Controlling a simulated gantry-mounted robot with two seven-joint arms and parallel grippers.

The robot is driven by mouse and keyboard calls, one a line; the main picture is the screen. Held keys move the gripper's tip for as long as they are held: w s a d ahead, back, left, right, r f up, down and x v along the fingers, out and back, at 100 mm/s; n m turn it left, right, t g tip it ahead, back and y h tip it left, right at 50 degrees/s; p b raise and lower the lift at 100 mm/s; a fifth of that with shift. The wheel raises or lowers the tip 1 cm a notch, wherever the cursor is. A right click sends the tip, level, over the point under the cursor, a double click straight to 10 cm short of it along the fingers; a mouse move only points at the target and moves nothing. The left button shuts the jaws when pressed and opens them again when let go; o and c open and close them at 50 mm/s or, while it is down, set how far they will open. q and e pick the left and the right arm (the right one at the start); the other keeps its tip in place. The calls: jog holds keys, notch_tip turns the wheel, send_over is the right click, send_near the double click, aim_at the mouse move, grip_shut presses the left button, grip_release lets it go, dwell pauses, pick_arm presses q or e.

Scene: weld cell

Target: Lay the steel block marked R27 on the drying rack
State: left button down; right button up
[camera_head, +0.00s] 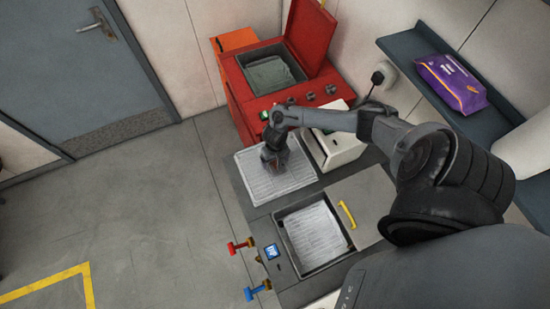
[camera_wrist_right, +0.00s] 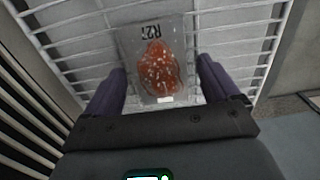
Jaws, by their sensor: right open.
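My right gripper (camera_head: 272,160) is over the white wire drying rack (camera_head: 297,180) in the head view, pointing down. In the right wrist view the gripper (camera_wrist_right: 160,82) is open, with its two dark fingers apart. The steel block (camera_wrist_right: 133,48) lies on the rack's wires, between and just beyond the fingers. It is a flat grey piece with an orange-red speckled patch and a mark reading R2 and a third character, likely 7. I cannot tell whether a finger touches it. In the head view the gripper mostly hides the block. My left gripper is not in view.
A sunken basin (camera_head: 283,238) with a wire grid is in front of the rack, beside a panel with a yellow handle (camera_head: 347,214). A red open-lidded machine (camera_head: 240,92) stands behind. A white box (camera_head: 345,150) is close right. Red (camera_head: 240,246) and blue (camera_head: 257,290) valves stick out left.

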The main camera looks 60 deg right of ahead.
aim_at(275, 162)
jog(key=shift+r, duration=0.1)
notch_tip(275, 162, up, 11)
jog(key=p, duration=0.2)
jog(key=w+a+r+n+t+y, duration=0.1)
jog(key=a+r+n+t, duration=0.2)
jog(key=a, duration=0.8)
jog(key=a+n+t, duration=0.2)
jog(key=a+n, duration=0.3)
jog(key=a, duration=0.5)
jog(key=s+r+n+g, duration=0.1)
jog(key=s+r, duration=0.7)
jog(key=s, duration=0.2)
jog(key=shift+s+a+r+n+h, duration=0.2)
jog(key=shift+a+r+n+h, duration=0.1)
jog(key=shift+r+n+h, duration=0.1)
